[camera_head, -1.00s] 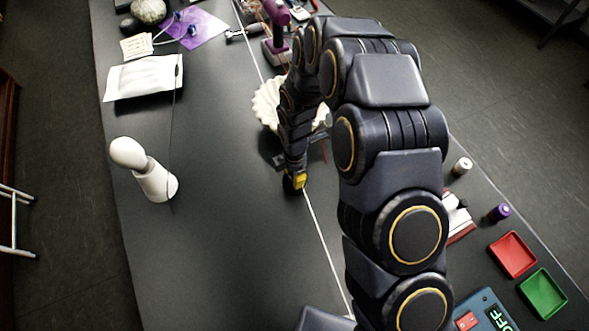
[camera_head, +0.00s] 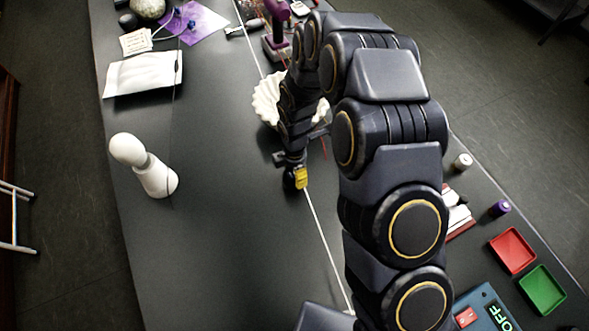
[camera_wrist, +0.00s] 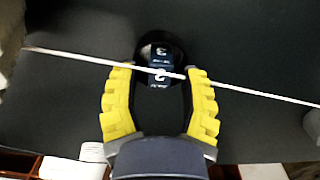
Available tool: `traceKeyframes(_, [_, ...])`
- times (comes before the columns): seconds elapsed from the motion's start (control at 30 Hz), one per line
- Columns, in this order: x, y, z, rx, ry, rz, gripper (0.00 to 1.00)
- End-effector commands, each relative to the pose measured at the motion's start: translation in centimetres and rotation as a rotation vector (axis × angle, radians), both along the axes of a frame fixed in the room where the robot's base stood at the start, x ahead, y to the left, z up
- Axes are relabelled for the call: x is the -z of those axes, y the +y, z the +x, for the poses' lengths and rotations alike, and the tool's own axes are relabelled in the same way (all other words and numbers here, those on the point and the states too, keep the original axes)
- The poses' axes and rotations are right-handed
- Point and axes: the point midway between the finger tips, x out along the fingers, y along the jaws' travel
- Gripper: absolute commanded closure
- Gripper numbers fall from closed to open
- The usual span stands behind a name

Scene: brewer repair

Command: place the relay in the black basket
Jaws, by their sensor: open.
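My gripper (camera_wrist: 160,98) is open, its two yellow fingers apart in the wrist view. A small dark block with white markings (camera_wrist: 160,75), apparently the relay, shows between and just beyond the fingertips, and neither finger visibly touches it. It appears to lie within a round black thing (camera_wrist: 146,46), which may be the black basket; its rim and depth are hard to make out. In the head view my gripper (camera_head: 299,179) is low over the middle of the dark table, and its own parts hide the block there.
A thin white cord (camera_head: 322,235) runs along the table and crosses the block's area in the wrist view (camera_wrist: 90,60). A white shell-like dish (camera_head: 268,98) stands behind my gripper. A white figure (camera_head: 155,178) stands left. Red (camera_head: 513,250) and green (camera_head: 542,290) trays are at right.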

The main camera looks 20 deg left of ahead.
Motion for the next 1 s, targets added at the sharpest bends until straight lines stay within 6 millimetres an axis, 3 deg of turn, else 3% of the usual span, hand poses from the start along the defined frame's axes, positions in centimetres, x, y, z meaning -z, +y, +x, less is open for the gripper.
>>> traceKeyframes(0.17, [-1.1, 0.0, 0.1, 0.0, -0.001, 0.001, 0.57])
traceKeyframes(0.6, [-7.0, 0.1, 0.1, 0.0, -0.003, 0.003, 0.57])
traceKeyframes(1.0, [-7.0, 0.0, 0.0, 0.0, 0.0, 0.0, 0.57])
